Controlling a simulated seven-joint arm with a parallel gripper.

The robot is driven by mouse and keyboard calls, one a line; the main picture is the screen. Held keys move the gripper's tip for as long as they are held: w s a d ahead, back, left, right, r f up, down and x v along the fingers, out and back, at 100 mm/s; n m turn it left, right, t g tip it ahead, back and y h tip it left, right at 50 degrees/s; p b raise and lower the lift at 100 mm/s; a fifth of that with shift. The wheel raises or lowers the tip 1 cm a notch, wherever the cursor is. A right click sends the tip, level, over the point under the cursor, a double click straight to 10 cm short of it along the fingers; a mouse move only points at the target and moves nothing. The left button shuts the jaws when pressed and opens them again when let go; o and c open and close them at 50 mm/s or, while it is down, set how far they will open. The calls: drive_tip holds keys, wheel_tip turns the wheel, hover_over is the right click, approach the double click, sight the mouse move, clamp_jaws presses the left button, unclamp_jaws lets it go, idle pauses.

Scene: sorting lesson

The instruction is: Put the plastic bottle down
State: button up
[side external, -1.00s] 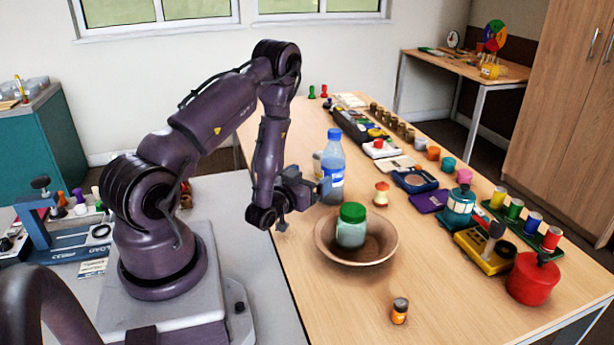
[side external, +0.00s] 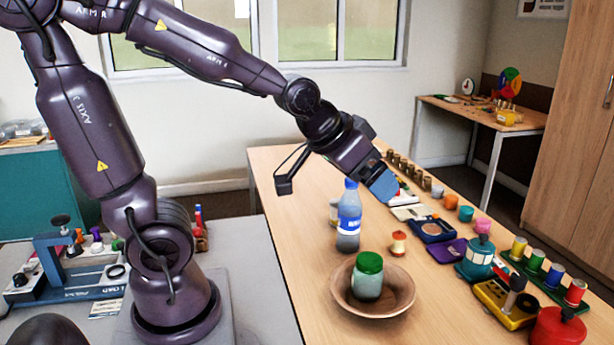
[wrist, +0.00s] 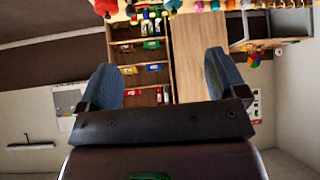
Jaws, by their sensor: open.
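The plastic bottle (side external: 348,218), clear with a blue cap and blue label, stands upright on the wooden table behind a wooden bowl (side external: 341,294). A jar with a green lid (side external: 367,276) sits in the bowl. My gripper (side external: 385,188) is raised above the table, to the upper right of the bottle in the side view, apart from it. Its blue fingers also show in the wrist view (wrist: 162,80), spread wide with nothing between them. The bottle is not seen between the fingers in the wrist view.
An apple core (side external: 398,243) lies right of the bottle. A teal lantern (side external: 475,258), a yellow device (side external: 505,303), a red pot (side external: 558,328) and coloured cylinders on a green rack line the right side. The table's left front is fairly clear.

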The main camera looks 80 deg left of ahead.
drive_tip(key=s+d+r+m+g+h, duration=0.1)
drive_tip(key=s+d, duration=0.3)
drive_tip(key=s, duration=0.6)
drive_tip(key=shift+s+d+r+m+g, duration=0.15)
drive_tip(key=shift+s+r+m+g, duration=0.15)
drive_tip(key=shift+r+g, duration=0.5)
